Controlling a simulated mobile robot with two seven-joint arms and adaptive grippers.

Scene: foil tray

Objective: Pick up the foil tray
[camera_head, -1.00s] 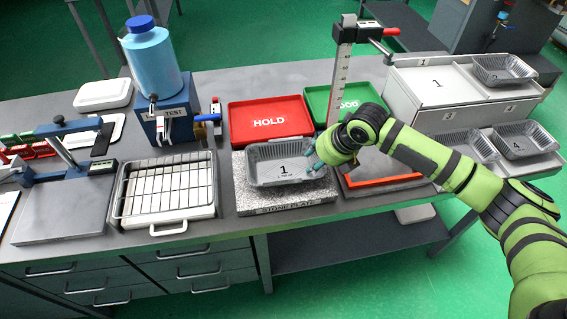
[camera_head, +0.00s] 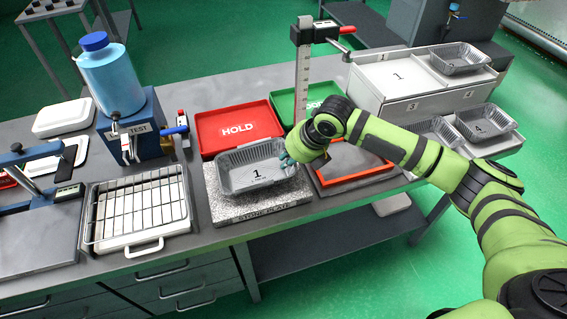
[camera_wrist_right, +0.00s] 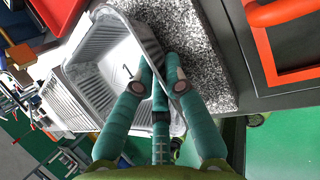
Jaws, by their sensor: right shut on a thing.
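The foil tray (camera_head: 240,181) marked 1 is a grey ribbed open tray over the speckled stone plate (camera_head: 290,198). My right gripper (camera_head: 288,161) comes in from the right and is shut on the tray's right wall. In the right wrist view the teal fingers of the gripper (camera_wrist_right: 160,68) straddle the wall of the foil tray (camera_wrist_right: 95,70), and the stone plate (camera_wrist_right: 200,60) lies beyond. I cannot tell whether the tray's underside touches the plate. My left gripper is not in view.
A red HOLD tray (camera_head: 203,148) and a green tray (camera_head: 281,104) lie behind the plate. A red-framed pad (camera_head: 345,179) and a height gauge (camera_head: 302,75) stand close on the right. A wire rack (camera_head: 140,205) is left. More foil trays (camera_head: 460,57) sit far right.

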